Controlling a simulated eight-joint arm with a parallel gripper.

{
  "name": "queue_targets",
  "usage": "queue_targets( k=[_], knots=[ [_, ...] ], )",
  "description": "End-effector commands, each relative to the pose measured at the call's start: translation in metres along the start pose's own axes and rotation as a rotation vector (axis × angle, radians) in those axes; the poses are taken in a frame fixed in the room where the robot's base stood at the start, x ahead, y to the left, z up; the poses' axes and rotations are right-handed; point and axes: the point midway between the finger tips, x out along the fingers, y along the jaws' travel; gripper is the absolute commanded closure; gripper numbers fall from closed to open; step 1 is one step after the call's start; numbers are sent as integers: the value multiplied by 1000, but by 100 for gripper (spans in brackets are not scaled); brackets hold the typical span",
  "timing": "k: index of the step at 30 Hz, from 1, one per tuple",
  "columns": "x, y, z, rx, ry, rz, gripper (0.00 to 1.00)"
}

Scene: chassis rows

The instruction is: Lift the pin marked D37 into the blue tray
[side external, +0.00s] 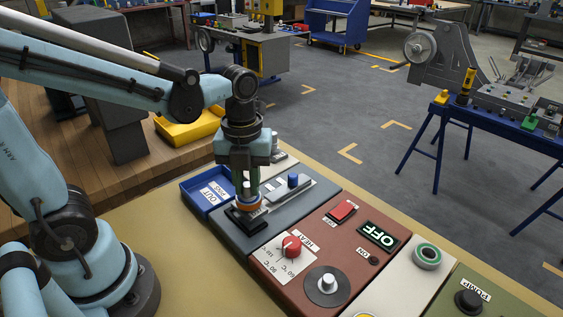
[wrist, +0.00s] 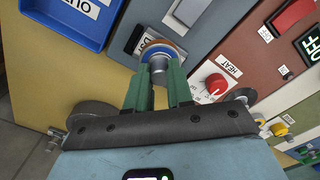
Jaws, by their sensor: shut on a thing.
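My gripper (side external: 247,196) points straight down over the blue-grey panel, its green fingers shut on a pin (side external: 247,206) with a blue and orange collar. In the wrist view my gripper (wrist: 160,74) has its fingers on either side of the metallic middle of this pin (wrist: 163,50). The pin is at a black block (side external: 243,221); whether it is still seated there I cannot tell. A label beside it is mostly hidden, so I cannot read D37. The blue tray (side external: 188,184), labelled OUT PINS, lies just left of the gripper; it also shows in the wrist view (wrist: 96,40).
A blue-topped peg (side external: 293,181) stands on a grey strip right of my gripper. The brown panel in front carries a red HEAT knob (side external: 291,246), a red switch (side external: 342,211) and a lit OFF sign (side external: 378,236). A yellow bin (side external: 190,130) sits behind the tray.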

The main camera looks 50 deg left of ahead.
Motion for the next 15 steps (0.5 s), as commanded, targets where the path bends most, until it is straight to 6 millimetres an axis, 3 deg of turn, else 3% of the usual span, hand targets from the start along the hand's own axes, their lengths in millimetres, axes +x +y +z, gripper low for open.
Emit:
queue_targets(
  k=[15],
  knots=[
    [-28, 0, 0, 0, 0, 0, 100]
  ],
)
